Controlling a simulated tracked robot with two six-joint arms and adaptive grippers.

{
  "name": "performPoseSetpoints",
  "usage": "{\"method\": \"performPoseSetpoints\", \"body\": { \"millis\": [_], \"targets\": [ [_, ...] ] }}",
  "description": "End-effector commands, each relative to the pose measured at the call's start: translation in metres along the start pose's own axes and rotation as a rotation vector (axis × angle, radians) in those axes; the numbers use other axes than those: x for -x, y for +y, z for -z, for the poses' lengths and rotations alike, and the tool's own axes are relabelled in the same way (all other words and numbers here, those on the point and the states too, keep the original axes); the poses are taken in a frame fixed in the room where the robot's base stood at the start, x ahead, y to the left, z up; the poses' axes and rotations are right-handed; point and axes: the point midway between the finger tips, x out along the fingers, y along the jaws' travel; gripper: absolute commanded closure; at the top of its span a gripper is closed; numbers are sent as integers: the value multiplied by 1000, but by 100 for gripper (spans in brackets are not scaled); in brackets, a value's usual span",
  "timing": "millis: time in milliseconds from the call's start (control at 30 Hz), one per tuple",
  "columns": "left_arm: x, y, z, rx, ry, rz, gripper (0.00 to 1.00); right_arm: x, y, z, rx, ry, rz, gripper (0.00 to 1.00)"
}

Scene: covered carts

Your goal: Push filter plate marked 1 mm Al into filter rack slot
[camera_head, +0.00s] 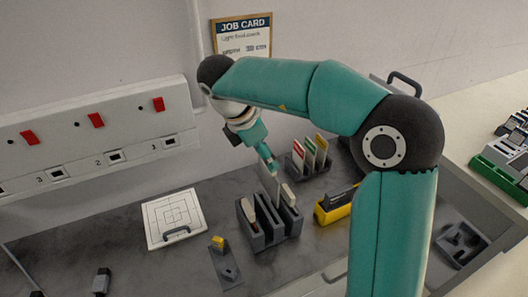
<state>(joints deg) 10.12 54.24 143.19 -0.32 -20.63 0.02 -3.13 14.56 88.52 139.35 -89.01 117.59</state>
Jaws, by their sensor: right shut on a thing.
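My right gripper (271,167) reaches down from the back and is shut on a thin, light plate (279,189), seen nearly edge-on. The plate is at the rear of a dark grey slotted rack (268,228). I cannot tell whether its lower edge is inside a slot. Beige-topped pieces show at the rack's left and right ends. A second grey holder (298,166) behind and to the right holds upright plates with red, green and yellow edges. The 1 mm Al marking is not readable anywhere. My left gripper is not in view.
A white square panel with a handle (174,219) lies left of the rack. A small grey fixture with a yellow part (226,262) is in front. A yellow holder (334,206) stands close on the right.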

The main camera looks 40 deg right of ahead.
Motion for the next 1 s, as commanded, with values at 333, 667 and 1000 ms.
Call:
{"method": "performPoseSetpoints", "body": {
  "millis": [333,667,1000],
  "targets": [
    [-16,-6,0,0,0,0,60,-25,0,10,1,-2,0,77],
    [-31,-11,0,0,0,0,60,-48,0,19,0,-2,0,77],
    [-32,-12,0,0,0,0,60,-52,0,21,0,-2,0,77]
  ]
}}
